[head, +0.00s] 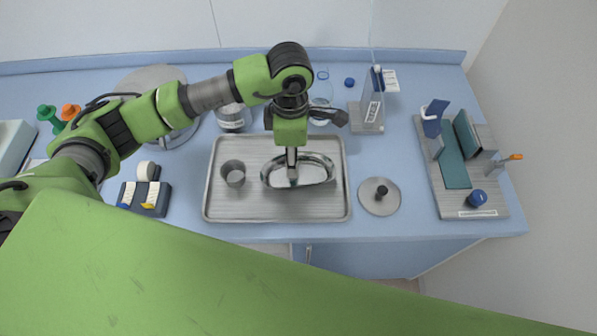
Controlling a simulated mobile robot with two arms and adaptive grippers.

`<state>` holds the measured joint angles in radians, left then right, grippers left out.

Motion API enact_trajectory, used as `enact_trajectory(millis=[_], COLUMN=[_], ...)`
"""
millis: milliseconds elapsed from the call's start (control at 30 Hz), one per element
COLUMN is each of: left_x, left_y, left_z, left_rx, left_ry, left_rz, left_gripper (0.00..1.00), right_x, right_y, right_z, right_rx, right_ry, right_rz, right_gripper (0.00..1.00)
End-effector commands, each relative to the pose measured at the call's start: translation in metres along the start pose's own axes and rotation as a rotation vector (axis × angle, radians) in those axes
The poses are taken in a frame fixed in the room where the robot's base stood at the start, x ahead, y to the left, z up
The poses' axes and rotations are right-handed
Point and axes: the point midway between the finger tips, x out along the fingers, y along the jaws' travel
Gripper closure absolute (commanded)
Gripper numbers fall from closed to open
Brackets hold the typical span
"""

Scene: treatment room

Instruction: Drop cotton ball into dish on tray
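A shiny metal kidney-shaped dish (322,172) sits on the right half of the metal tray (280,208). My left gripper (292,176) points straight down over the dish, with its narrow fingers over the dish's middle. I see the fingers edge-on, so their opening is not clear. No cotton ball can be made out; a small pale patch at the fingertips is too small to identify. My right gripper is not in view.
A metal cup (233,173) stands on the tray's left half. A glass jar (233,120) is behind the tray. A round lid with a black knob (379,203) lies right of it. A holder rack (484,210) stands at far right. The front counter edge is clear.

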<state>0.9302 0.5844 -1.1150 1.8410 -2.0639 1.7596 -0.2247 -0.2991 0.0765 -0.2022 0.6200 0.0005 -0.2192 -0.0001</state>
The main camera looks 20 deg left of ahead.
Motion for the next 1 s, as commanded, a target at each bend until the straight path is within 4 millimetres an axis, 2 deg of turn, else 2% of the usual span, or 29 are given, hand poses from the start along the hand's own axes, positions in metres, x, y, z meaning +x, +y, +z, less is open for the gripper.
enact_trajectory(millis=[300,500,700,1000], left_x=[-0.067,-0.099,-0.11,-0.11], left_y=[0.001,0.0,0.0,0.0], left_z=[0.0,0.001,0.0,0.0], left_rx=[0.001,0.0,0.0,0.0], left_ry=[-0.002,-0.002,0.0,0.0], left_rz=[0.007,0.004,0.002,0.001], left_gripper=[0.63,0.63,0.63,0.63], right_x=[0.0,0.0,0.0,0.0], right_y=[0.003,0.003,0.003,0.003], right_z=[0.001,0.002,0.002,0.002], right_rx=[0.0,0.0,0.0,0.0], right_ry=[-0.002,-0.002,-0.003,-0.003], right_rz=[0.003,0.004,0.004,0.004], right_gripper=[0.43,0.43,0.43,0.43])
